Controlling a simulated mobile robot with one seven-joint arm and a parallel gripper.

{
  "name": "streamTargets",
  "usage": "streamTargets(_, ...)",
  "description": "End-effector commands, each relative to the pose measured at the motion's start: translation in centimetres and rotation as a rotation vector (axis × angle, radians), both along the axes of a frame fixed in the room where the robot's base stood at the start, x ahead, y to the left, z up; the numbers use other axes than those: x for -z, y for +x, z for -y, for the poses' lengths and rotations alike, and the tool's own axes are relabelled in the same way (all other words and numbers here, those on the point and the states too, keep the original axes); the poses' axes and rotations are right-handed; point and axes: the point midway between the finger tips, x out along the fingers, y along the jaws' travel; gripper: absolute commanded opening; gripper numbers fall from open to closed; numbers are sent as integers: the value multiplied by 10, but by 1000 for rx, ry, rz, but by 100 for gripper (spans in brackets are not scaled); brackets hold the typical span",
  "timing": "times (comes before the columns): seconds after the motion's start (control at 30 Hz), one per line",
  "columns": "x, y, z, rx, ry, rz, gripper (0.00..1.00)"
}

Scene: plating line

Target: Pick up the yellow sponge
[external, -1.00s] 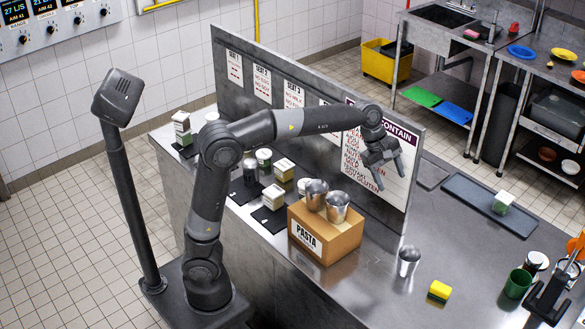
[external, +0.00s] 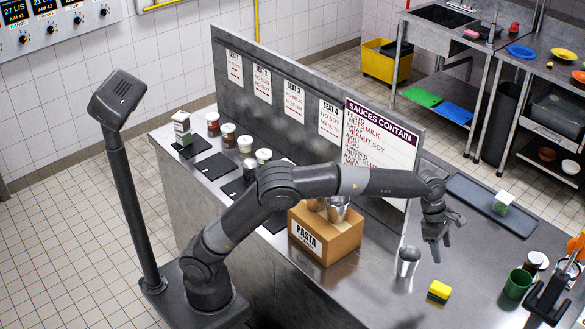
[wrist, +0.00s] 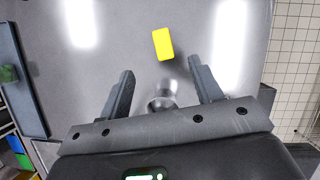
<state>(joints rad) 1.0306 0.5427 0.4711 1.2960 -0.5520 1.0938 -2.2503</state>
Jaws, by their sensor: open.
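The yellow sponge (external: 439,289) lies on the steel counter (external: 345,290) toward the front right, with a darker green lower layer showing in the external view. My gripper (external: 441,254) is open and empty, pointing down above the counter, above and apart from the sponge. In the wrist view the sponge (wrist: 162,44) lies beyond my open fingertips (wrist: 160,76), roughly centred between them and slightly tilted.
A metal cup (external: 407,262) stands left of the sponge; it shows between my fingers in the wrist view. A green mug (external: 517,284) stands to the right. The PASTA box (external: 322,247) holds metal cups. A dark tray (external: 470,193) lies behind.

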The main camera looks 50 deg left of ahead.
Motion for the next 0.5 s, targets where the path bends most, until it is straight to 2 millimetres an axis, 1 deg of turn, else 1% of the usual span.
streamTargets(0.03,15,-1,-1,-2,4,-5,59)
streamTargets(0.07,23,-1,0,-1,2,-3,59)
streamTargets(0.1,36,-1,0,-1,4,-5,59)
streamTargets(0.17,48,-1,-1,-1,3,-4,59)
streamTargets(0.2,59,-1,0,0,3,-3,59)
streamTargets(0.37,77,0,3,0,2,-1,59)
streamTargets(0.5,96,2,10,0,3,-1,59)
